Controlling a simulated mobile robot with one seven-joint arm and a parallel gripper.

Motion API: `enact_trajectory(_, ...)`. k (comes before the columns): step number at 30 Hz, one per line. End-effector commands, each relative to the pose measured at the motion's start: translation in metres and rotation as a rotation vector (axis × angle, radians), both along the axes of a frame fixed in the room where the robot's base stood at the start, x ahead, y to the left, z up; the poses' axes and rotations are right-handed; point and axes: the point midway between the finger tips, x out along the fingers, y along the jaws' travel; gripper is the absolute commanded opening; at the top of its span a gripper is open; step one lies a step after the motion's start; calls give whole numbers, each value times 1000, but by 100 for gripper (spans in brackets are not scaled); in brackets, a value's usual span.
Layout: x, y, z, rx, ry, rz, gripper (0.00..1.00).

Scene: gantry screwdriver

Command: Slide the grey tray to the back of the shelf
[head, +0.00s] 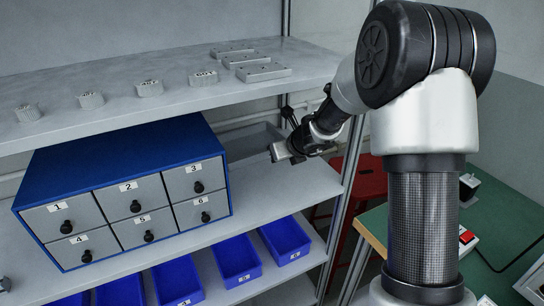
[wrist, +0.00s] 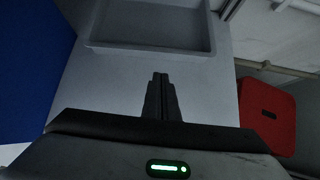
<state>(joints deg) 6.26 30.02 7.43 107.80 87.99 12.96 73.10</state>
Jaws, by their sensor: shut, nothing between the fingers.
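The grey tray (head: 243,143) is on the middle shelf (head: 270,196), to the right of the blue drawer cabinet and toward the back. My arm hides its right end in the head view. In the wrist view the tray (wrist: 150,49) lies ahead, with its near wall facing my gripper. My gripper (wrist: 160,76) is shut and empty. Its fingertips point at the tray's near side, with a strip of bare shelf seeming to show between them. I cannot tell exactly how far apart they are. In the head view my gripper (head: 276,152) is at the tray's front right.
A blue cabinet (head: 122,190) with numbered drawers stands left of the tray. The upper shelf (head: 120,111) holds several small grey parts. Blue bins (head: 237,259) sit below. A shelf post (head: 341,195) and a red stool (head: 366,180) are to the right. Bare shelf lies in front of the tray.

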Motion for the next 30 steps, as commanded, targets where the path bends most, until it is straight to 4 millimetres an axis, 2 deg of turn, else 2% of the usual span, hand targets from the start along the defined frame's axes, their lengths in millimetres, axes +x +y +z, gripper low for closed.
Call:
enact_trajectory(1, -8, -4, 18, 0, -7, -1, 0)
enact_trajectory(3, -19, -9, 30, 0, -5, -2, 0)
enact_trajectory(6, -33, -14, 44, -1, -6, -1, 0)
enact_trajectory(12, -50, -21, 60, 0, -5, -1, 0)
enact_trajectory(23, -55, -23, 63, 1, -3, -1, 0)
enact_trajectory(24, -55, -23, 63, 1, -3, -1, 2)
enact_trajectory(28, -50, -28, 60, -39, -13, 14, 24)
enact_trajectory(30, -41, -39, 55, -121, -33, 47, 25)
